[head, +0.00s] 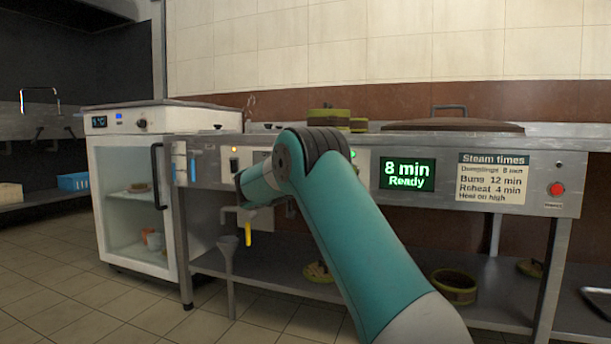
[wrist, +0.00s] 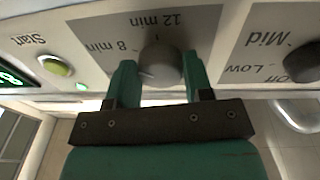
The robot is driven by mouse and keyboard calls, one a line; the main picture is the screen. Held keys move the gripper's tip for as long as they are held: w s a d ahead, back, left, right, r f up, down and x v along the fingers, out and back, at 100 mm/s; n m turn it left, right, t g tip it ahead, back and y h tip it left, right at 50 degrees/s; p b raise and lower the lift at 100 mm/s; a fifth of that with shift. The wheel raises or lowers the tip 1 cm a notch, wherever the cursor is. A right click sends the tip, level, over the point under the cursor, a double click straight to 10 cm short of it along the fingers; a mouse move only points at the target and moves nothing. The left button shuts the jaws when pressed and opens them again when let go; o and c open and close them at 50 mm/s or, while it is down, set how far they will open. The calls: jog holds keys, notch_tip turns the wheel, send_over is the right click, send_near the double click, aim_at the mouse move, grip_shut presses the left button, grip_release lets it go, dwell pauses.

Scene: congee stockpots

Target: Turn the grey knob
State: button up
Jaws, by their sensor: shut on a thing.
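The grey knob (wrist: 160,66) is on the steel panel in the wrist view, with "12 min", "8 min" and another "min" label around it. My gripper (wrist: 160,85) is shut on the knob, with one green finger on each side. The wrist view shows the panel upside down. In the head view my teal arm reaches to the panel and hides the knob and the gripper. A green display (head: 407,175) there reads "8 min Ready".
A dark knob (wrist: 303,62) with "Mid" and "Low" labels and a Start button (wrist: 55,66) flank the grey knob. A red button (head: 556,189) is at the panel's right end. A yellow-handled tap (head: 248,234) hangs below the panel, left of my arm.

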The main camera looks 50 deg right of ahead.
jog(key=o, duration=0.9)
jog(key=shift+a, duration=0.15)
jog(key=b+v, duration=0.2)
jog(key=v, duration=1.5)
jog(key=shift+f, duration=0.1)
